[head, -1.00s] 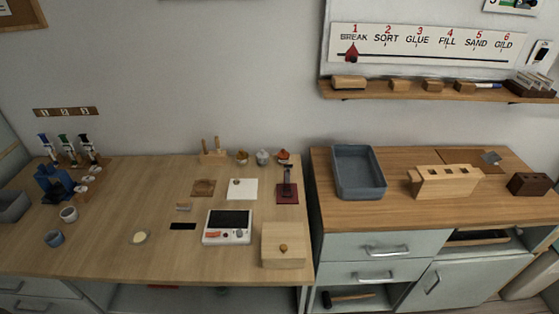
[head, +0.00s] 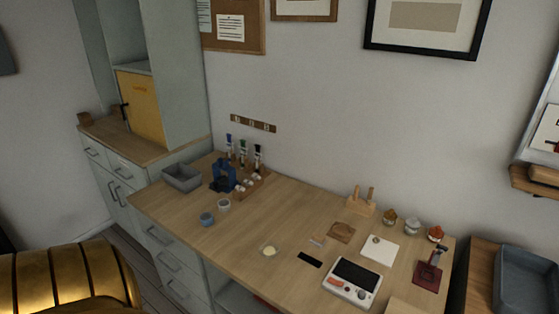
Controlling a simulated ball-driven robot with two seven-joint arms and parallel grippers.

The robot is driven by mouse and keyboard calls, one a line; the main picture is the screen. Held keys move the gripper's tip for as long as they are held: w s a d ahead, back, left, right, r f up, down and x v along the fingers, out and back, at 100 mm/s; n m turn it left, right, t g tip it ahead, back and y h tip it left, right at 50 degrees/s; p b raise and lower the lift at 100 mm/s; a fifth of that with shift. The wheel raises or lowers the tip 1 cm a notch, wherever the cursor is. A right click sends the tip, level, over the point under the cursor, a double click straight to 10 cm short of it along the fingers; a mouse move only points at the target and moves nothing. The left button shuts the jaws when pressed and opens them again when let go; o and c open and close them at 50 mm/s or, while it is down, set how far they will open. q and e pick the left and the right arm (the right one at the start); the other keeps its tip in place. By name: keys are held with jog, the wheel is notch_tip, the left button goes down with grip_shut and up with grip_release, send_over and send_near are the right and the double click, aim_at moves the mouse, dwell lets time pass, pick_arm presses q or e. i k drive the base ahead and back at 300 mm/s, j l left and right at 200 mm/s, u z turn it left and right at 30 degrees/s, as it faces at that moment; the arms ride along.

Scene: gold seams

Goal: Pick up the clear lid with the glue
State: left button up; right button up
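A small round clear lid with a pale cream patch of glue (head: 269,250) lies flat on the wooden workbench (head: 200,254), left of the black strip and near the front edge. No gripper of mine shows in the head view. Nothing is touching the lid.
Around the lid are a black strip (head: 310,259), a white scale (head: 352,282), a blue cup (head: 207,219) and a white cup (head: 224,205). A grey bin (head: 182,178) stands at the back left. A gold rounded surface (head: 65,285) fills the lower left. Bench around the lid is clear.

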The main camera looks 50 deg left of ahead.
aim_at(269, 250)
jog(key=u, duration=1.55)
